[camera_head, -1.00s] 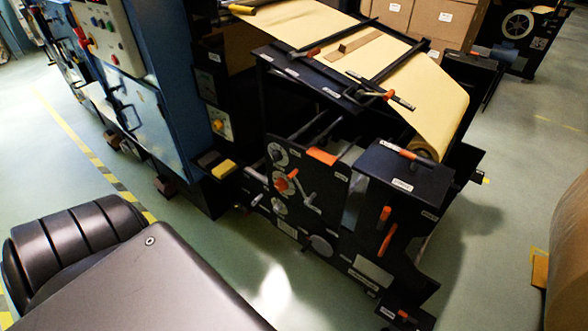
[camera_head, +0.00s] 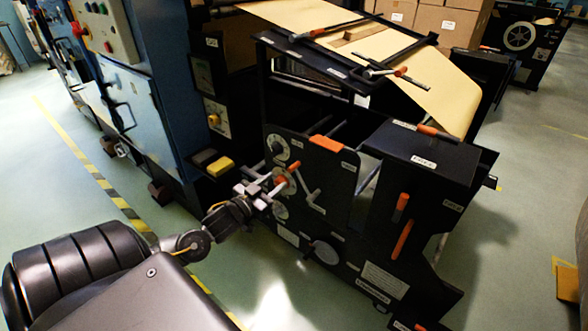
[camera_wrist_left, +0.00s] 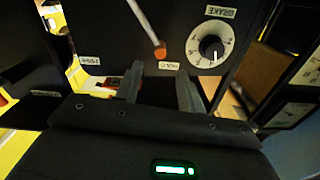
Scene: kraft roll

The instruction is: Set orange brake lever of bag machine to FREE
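The brake lever is a pale rod with an orange tip (camera_wrist_left: 160,50) on the dark bag machine panel. In the left wrist view its tip lies beside the HOLD label (camera_wrist_left: 168,66); the FREE label (camera_wrist_left: 88,60) is farther left. A white BRAKE dial (camera_wrist_left: 213,45) sits to the right. My left gripper (camera_wrist_left: 160,88) is open, its two fingers apart with nothing between them, just short of the lever tip. In the head view my left gripper (camera_head: 272,187) is at the panel by the orange part and partly covers it. My right gripper is not in view.
The bag machine (camera_head: 330,225) carries other orange handles (camera_head: 402,205) on its front and top. A yellow-topped block (camera_head: 220,167) juts out left of the panel. A blue cabinet (camera_head: 150,100) stands at left. Green floor is open in front of the machine.

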